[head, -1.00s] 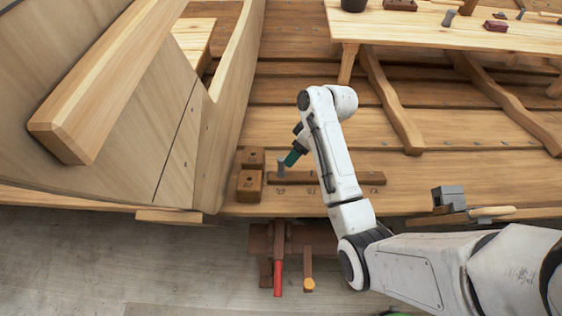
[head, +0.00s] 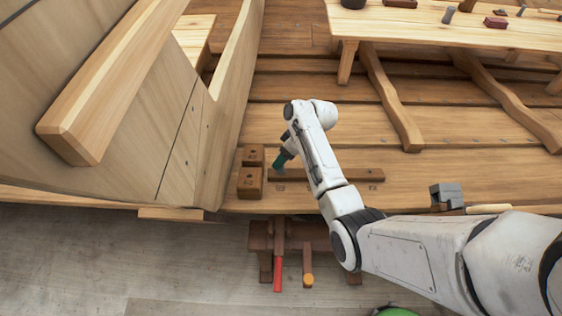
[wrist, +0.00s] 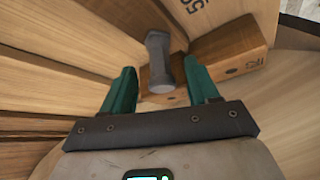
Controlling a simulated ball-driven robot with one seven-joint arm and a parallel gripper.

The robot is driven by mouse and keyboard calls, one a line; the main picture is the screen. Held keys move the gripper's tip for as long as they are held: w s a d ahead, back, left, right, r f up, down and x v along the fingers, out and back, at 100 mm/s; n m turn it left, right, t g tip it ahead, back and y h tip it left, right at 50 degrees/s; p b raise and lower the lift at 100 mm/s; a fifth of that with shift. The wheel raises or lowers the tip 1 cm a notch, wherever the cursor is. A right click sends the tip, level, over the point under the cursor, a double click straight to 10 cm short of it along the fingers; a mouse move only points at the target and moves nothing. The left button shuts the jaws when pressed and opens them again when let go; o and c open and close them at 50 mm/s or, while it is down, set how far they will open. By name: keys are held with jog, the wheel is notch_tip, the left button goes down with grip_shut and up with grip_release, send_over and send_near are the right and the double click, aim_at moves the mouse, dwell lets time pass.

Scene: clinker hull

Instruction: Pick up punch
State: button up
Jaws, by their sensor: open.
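The punch (wrist: 158,62) looks like a grey, waisted metal piece in the wrist view. It lies between and just beyond the two green fingers of my gripper (wrist: 160,92), which are spread apart with the jaws open. Its near end comes close to the gap between the fingertips; I cannot tell if either finger touches it. In the head view my gripper (head: 282,160) is low over the hull planks at the left end of a dark wooden strip (head: 345,175). There the fingers hide most of the punch.
Two brown wooden blocks (head: 249,183) sit just left of my gripper, close to the hull side. A bench (head: 430,28) with small tools stands at the back. A grey metal block (head: 446,195) is at right. A red handle (head: 278,276) hangs at the front edge.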

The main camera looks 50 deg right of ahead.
jog(key=shift+x, duration=0.8)
grip_shut()
